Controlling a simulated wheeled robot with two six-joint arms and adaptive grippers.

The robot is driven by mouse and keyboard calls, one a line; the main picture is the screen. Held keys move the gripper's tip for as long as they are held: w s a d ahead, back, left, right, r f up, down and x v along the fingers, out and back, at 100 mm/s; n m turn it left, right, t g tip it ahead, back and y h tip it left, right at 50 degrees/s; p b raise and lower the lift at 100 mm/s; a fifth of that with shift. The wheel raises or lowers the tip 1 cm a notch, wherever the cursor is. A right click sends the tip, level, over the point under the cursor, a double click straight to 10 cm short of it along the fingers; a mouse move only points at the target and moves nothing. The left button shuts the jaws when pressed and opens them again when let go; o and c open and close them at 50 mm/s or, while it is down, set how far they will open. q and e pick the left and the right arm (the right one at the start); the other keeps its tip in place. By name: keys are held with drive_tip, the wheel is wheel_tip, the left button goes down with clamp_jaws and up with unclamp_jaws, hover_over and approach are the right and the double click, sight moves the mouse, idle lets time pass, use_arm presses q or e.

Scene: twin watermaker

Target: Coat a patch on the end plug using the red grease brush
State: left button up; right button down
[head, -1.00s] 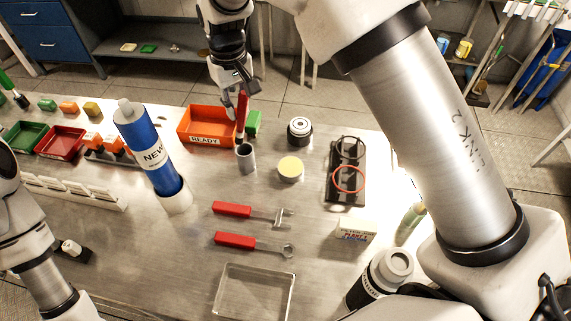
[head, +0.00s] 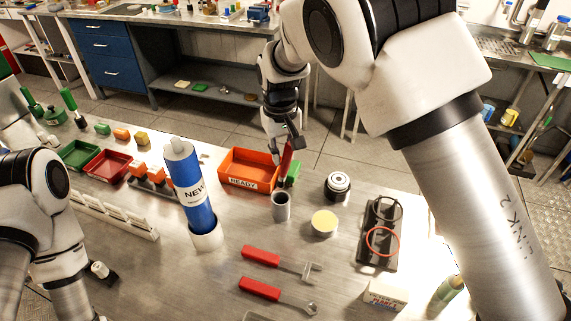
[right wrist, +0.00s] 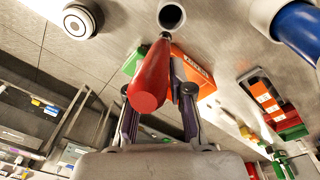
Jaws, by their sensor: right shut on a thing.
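My right gripper (head: 285,160) is shut on the red grease brush (head: 287,154), near the back edge of the table. The brush's red handle (right wrist: 150,82) fills the middle of the right wrist view. Its thin end points to the grey cup (head: 281,206), whose dark mouth also shows in the right wrist view (right wrist: 172,16). I cannot tell if the tip is above or inside the cup. A round black-and-white piece (head: 338,187), apparently the end plug, stands right of the cup. A tin with a yellow top (head: 324,223) stands in front of it.
An orange READY bin (head: 249,170) and a green block (head: 293,173) are beside the brush. A blue NEW cylinder (head: 193,190) stands in a white holder. Red-handled tools (head: 262,288) lie in front. A black stand with rings (head: 380,235) is at right.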

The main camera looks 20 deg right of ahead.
drive_tip(key=s+d+t+h+p, duration=0.1)
drive_tip(key=s+d+p, duration=0.7)
drive_tip(key=s+p, duration=0.2)
wheel_tip(320, 180, down, 6)
drive_tip(key=b, duration=0.6)
drive_tip(key=shift+d+r, duration=0.1)
drive_tip(key=shift+r, duration=0.15)
drive_tip(key=shift+f+b, duration=0.55)
drive_tip(key=shift+b, duration=0.1)
idle(1.0)
